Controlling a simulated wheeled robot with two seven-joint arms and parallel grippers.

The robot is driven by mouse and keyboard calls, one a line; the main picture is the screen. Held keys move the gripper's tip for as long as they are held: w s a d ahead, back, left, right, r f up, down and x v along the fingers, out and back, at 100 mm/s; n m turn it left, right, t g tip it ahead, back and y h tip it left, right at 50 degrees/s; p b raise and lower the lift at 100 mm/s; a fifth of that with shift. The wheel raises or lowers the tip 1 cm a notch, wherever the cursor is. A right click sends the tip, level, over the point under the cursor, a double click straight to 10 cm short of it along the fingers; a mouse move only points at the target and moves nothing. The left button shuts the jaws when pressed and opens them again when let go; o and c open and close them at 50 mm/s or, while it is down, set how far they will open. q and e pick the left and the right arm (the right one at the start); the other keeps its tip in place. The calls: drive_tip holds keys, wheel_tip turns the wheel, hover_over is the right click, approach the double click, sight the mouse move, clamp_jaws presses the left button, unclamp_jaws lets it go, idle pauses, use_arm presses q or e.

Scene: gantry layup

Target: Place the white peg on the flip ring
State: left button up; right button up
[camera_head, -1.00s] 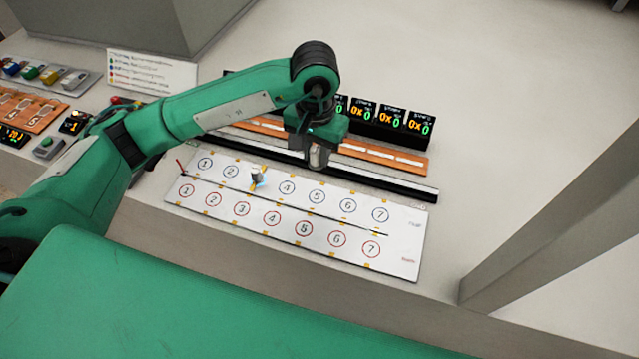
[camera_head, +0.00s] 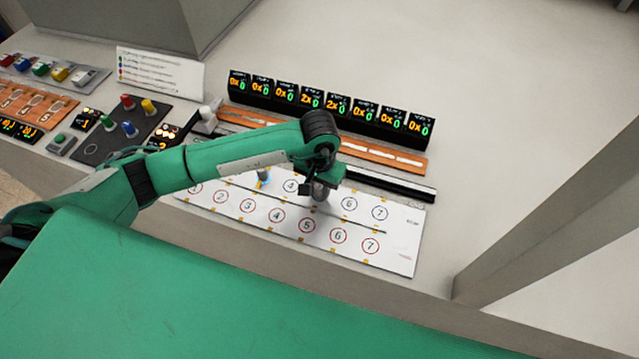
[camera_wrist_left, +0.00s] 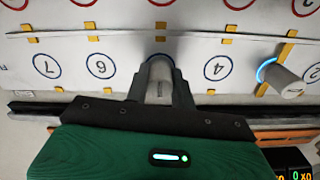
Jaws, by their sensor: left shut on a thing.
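My left gripper (camera_head: 320,190) is shut on a pale grey-white peg (camera_wrist_left: 160,80), which also shows in the head view (camera_head: 319,191). The peg is over the blue-ringed row of the white board (camera_head: 408,240), between rings 4 and 6, and it hides the ring there. I cannot tell whether it touches the board. Blue ring 4 (camera_wrist_left: 217,67) and blue ring 6 (camera_wrist_left: 100,66) lie on either side in the left wrist view. A second pale peg (camera_wrist_left: 289,82) stands two places away from the held one, beside a glowing blue arc. My right gripper is not in view.
Black counter displays (camera_head: 311,100) stand behind the board, with an orange strip (camera_head: 385,155) and a black rail (camera_head: 400,184) between. Coloured knobs on a dark panel (camera_head: 95,150) and a pale knob (camera_head: 207,113) are at left. The table at back right is clear.

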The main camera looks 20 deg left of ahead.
use_arm(q)
drive_tip(key=shift+f, duration=0.15)
drive_tip(key=o, duration=0.5)
drive_tip(key=shift+b, duration=0.3)
drive_tip(key=o, duration=0.5)
drive_tip(key=shift+r+p, duration=0.25)
drive_tip(key=shift+p, duration=0.1)
drive_tip(key=shift+w+r+b, duration=0.1)
drive_tip(key=shift+r+b, duration=0.1)
drive_tip(key=shift+b, duration=0.15)
wheel_tip(320, 180, up, 12)
drive_tip(key=b, duration=0.4)
drive_tip(key=shift+f, duration=0.25)
